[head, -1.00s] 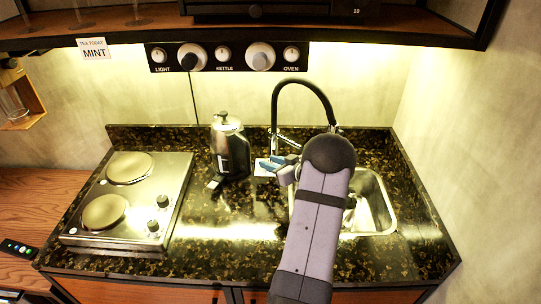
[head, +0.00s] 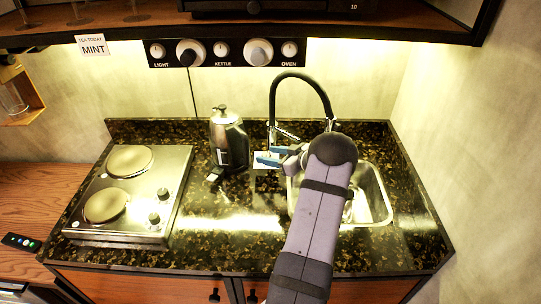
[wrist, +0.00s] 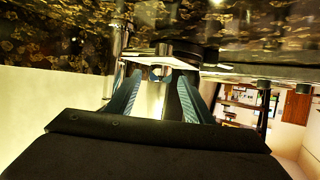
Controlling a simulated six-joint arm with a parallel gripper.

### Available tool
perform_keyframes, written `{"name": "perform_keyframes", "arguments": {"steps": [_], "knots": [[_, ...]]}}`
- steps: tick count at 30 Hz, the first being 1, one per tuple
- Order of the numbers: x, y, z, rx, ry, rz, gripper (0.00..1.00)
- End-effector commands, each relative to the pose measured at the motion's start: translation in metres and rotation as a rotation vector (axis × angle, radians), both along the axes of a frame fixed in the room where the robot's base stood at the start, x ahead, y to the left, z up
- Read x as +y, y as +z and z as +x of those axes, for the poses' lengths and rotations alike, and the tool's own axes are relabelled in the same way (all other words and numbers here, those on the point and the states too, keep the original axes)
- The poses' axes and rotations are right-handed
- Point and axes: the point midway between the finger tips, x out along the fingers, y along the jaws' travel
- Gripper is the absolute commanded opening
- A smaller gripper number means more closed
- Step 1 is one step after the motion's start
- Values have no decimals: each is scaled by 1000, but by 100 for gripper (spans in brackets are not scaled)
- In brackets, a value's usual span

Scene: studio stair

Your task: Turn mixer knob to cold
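The tap has a black arched hose (head: 328,92) and a chrome stem (head: 272,122) behind the sink. A white card or plate (head: 259,166) lies at the foot of the stem. In the wrist view a small round metal piece (wrist: 164,49) stands out over this white plate (wrist: 150,61); it may be the mixer knob, but its hot and cold marks cannot be read. My gripper (head: 261,158) is at the stem's foot, level with the plate. Its blue fingers (wrist: 158,80) are apart, pointing at the metal piece, with nothing clearly held. My arm hides part of the sink.
A dark kettle (head: 229,143) stands just left of my gripper. A two-plate hob (head: 170,185) is further left. The sink (head: 378,205) is to the right. Above, a black panel (head: 205,62) carries light, kettle and oven knobs. The front counter (head: 225,250) is clear.

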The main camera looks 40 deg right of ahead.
Motion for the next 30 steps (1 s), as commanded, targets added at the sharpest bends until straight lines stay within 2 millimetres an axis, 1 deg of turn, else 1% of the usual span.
{"name": "perform_keyframes", "arguments": {"steps": [7,11,14,24,30], "knots": [[0,0,0,0,-1,0,46],[-1,1,-5,0,-2,0,46],[-3,5,-14,0,-4,-2,46],[-7,21,-55,0,-3,-1,46],[-7,27,-67,1,-1,0,46]]}}
